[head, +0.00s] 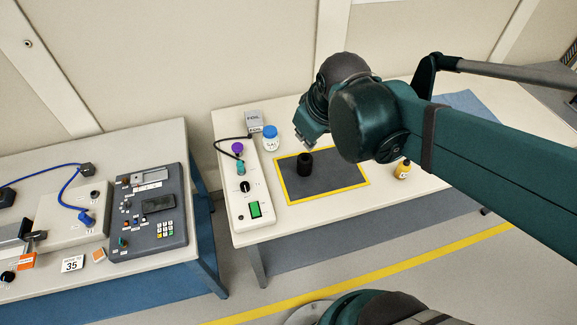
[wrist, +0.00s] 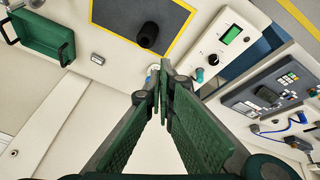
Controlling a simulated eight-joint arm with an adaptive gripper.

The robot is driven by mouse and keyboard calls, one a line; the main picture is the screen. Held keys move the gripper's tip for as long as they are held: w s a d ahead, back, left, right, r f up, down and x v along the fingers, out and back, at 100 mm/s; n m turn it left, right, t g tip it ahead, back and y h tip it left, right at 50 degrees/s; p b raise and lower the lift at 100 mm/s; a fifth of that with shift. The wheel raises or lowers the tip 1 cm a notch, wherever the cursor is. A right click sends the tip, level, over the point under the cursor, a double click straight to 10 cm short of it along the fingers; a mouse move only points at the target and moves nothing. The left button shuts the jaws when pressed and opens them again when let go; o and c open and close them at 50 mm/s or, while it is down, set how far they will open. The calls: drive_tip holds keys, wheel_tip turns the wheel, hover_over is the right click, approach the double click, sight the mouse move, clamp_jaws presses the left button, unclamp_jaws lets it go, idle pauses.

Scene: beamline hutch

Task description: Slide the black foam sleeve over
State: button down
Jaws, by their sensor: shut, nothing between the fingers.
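The black foam sleeve (head: 305,163) stands upright on the dark grey mat with a yellow border (head: 335,190), towards the mat's back left. It also shows in the wrist view (wrist: 148,36), near the top middle, on the mat (wrist: 115,13). My gripper (head: 308,138) is above the table near the back edge of the mat, apart from the sleeve. In the wrist view its fingertips (wrist: 161,66) are together with nothing between them, and the sleeve lies beyond them.
A control box (head: 240,190) with a green display stands left of the mat. A blue-lidded jar (head: 271,140) stands behind the mat, and a small yellow bottle (head: 402,170) at its right. A green tray (wrist: 45,40) shows in the wrist view. The mat's front is clear.

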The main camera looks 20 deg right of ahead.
sight(305, 165)
drive_tip(key=w+a+f+n+g, duration=0.2)
drive_tip(key=w+f+n, duration=0.4)
drive_tip(key=f, duration=0.2)
drive_tip(key=w+a+f+n+g, duration=0.3)
drive_tip(key=w+f+n, duration=0.3)
drive_tip(key=f, duration=0.3)
drive_tip(key=shift+w+a+f+n+p, duration=0.2)
drive_tip(key=shift+w+f+n+p, duration=0.1)
drive_tip(key=shift+n+p, duration=0.15)
drive_tip(key=shift+s+f, duration=0.1)
drive_tip(key=shift+f+b, duration=0.75)
drive_tip(key=shift+f, duration=3.9)
drive_tip(key=shift+d+f, duration=0.1)
drive_tip(key=shift+f, duration=0.25)
drive_tip(key=shift+d+r, duration=0.1)
drive_tip(key=shift+d, duration=1.8)
drive_tip(key=shift+d, duration=0.15)
